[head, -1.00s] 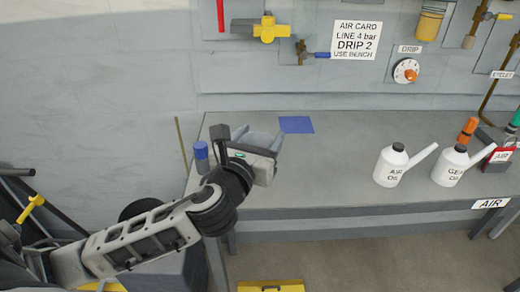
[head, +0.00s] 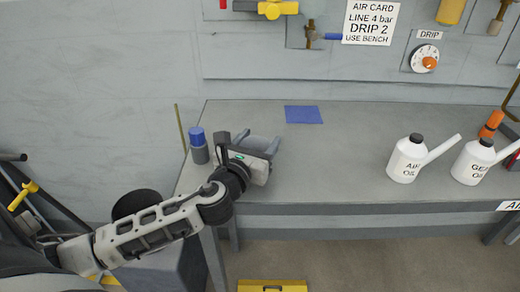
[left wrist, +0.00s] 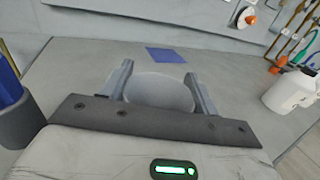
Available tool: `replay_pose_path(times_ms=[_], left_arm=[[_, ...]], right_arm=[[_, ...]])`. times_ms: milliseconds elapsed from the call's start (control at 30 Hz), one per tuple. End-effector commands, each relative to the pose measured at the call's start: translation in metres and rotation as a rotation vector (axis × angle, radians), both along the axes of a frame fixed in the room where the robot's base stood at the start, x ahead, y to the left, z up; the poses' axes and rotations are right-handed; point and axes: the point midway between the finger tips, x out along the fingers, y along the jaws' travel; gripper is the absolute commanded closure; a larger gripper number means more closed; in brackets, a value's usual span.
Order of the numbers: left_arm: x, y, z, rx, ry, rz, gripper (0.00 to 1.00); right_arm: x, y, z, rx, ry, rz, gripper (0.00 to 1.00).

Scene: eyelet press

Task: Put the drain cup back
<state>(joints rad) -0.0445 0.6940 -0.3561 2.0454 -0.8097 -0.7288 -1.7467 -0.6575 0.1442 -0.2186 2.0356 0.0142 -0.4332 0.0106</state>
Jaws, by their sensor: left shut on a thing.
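My left gripper (head: 262,142) is over the left part of the grey bench. It is shut on a grey, round drain cup (left wrist: 160,91), which sits between its two fingers in the left wrist view. In the head view the gripper largely hides the cup, and I cannot tell whether the cup touches the bench. A flat blue square (head: 303,114) lies on the bench beyond the gripper, a little to the right. It also shows past the cup in the left wrist view (left wrist: 166,55). My right gripper is not in view.
A dark grey canister with a blue top (head: 198,147) stands close to the left of the gripper. Two white oil cans (head: 407,160) stand on the right of the bench (head: 335,165). The bench between the gripper and the cans is clear. A panel with a dial (head: 424,59) is behind.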

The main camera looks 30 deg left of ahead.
Motion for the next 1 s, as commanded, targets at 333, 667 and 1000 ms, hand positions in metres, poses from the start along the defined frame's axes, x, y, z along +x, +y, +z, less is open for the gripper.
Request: replay_pose_path(times_ms=[333, 667, 1000], left_arm=[[0.0, 0.0, -0.002, 0.001, -0.001, 0.0, 0.56], [0.0, 0.0, -0.001, 0.0, 0.0, 0.0, 0.18], [-0.036, -0.007, 0.0, 0.0, 0.004, -0.003, 0.18]], right_arm=[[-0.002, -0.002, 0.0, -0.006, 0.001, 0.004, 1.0], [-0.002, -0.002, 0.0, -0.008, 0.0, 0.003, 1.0], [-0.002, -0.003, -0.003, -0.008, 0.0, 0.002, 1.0]])
